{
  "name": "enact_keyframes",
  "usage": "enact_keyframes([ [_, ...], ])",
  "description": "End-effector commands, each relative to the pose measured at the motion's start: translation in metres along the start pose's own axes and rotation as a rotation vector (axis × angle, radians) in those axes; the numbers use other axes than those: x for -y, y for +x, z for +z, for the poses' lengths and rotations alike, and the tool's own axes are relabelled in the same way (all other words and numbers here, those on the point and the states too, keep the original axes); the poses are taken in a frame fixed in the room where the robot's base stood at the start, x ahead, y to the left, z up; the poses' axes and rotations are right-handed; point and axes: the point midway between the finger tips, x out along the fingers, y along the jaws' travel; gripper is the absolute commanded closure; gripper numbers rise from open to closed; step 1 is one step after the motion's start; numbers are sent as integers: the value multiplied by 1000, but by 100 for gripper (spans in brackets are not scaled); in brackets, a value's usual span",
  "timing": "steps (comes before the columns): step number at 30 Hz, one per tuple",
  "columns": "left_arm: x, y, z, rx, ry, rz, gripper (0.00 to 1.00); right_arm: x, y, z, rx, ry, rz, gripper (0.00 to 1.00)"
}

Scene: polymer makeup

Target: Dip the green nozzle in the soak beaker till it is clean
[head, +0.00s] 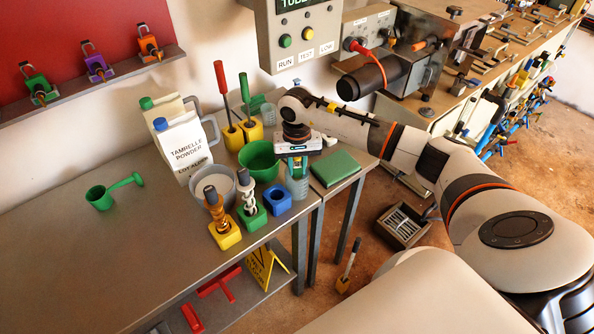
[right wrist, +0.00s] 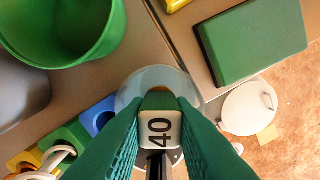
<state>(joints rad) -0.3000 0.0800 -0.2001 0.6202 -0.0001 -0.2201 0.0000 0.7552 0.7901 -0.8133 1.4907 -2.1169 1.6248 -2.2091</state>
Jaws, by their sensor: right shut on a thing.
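My right gripper (head: 297,172) is shut on the green nozzle (right wrist: 160,103), which has a white tag marked 40. In the right wrist view the green fingers (right wrist: 160,120) close on it from both sides. The clear soak beaker (head: 298,188) stands near the table's right edge, directly below the gripper. In the right wrist view the beaker's rim (right wrist: 129,88) shows around and behind the nozzle's brownish tip. I cannot tell how far the tip is inside it. My left gripper is not in view.
A green bowl (head: 259,162) and a blue block (head: 278,199) stand close left of the beaker. A green pad (head: 335,168) lies to its right. Yellow and green holders with upright tools stand in front. The table's left side is mostly clear.

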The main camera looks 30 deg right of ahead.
Motion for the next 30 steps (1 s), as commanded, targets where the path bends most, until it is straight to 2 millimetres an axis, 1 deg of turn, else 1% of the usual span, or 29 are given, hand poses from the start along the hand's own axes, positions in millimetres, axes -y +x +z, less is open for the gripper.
enact_keyframes([
  [11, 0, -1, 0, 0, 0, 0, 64, 0, -2, 0, 1, 0, 0, 100],
  [30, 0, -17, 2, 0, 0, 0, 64, 0, -39, 0, 1, 0, -1, 100],
])
